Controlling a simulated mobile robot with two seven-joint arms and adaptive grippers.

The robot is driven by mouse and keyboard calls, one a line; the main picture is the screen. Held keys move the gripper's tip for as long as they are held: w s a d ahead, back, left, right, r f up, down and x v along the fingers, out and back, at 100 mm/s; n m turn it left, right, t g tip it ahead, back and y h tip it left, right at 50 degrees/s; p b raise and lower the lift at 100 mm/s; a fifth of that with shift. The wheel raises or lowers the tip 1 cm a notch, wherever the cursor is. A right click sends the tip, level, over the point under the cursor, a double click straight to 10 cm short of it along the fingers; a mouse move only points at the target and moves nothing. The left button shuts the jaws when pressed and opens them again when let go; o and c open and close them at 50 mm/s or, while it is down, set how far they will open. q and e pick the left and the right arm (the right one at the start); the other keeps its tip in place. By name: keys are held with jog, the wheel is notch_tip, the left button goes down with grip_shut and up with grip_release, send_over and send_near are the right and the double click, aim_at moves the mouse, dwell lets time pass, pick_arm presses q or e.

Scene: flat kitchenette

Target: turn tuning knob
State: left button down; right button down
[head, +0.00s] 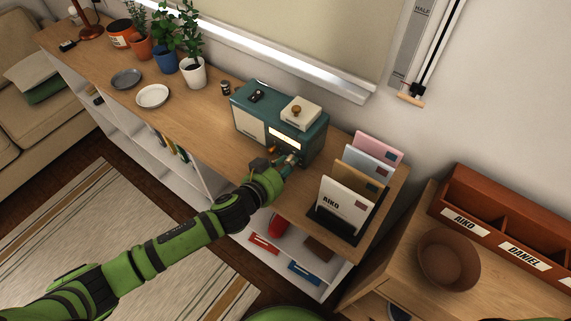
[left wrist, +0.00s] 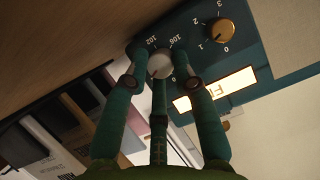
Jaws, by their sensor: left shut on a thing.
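A teal radio (head: 312,146) with a cream speaker panel and a lit dial stands on the wooden shelf top. My left gripper (head: 291,159) reaches the lower right of its front. In the left wrist view, the light grey tuning knob (left wrist: 160,65) sits on the teal panel with marks such as 102 and 106 around it. The fingers of my left gripper (left wrist: 163,75) are closed around this knob, and they cover part of it and its scale. A brass knob (left wrist: 220,31) marked 0 to 3 is beside it, apart from the fingers. My right gripper is out of view.
A letter rack (head: 336,224) with several envelopes stands close to the right of my gripper. A small cream box (head: 301,113) lies on the radio. Plates (head: 152,96) and potted plants (head: 192,72) are farther left. A brown bowl (head: 449,259) is at right.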

pick_arm(q)
jog(key=shift+s+f+m+t+y, duration=0.1)
jog(key=shift+f+m+t+y, duration=0.15)
jog(key=shift+m+t+y, duration=0.4)
jog(key=shift+d+f+m+y+b, duration=0.15)
jog(key=shift+m+y+b, duration=0.1)
jog(key=shift+m+b, duration=0.75)
jog(key=m+t+y+b, duration=0.1)
jog(key=m+t+b, duration=0.1)
jog(key=m, duration=0.1)
jog(key=shift+m+b, duration=0.45)
jog(key=shift+b, duration=0.25)
jog(key=shift+t, duration=0.25)
jog(key=c, duration=1.3)
grip_release()
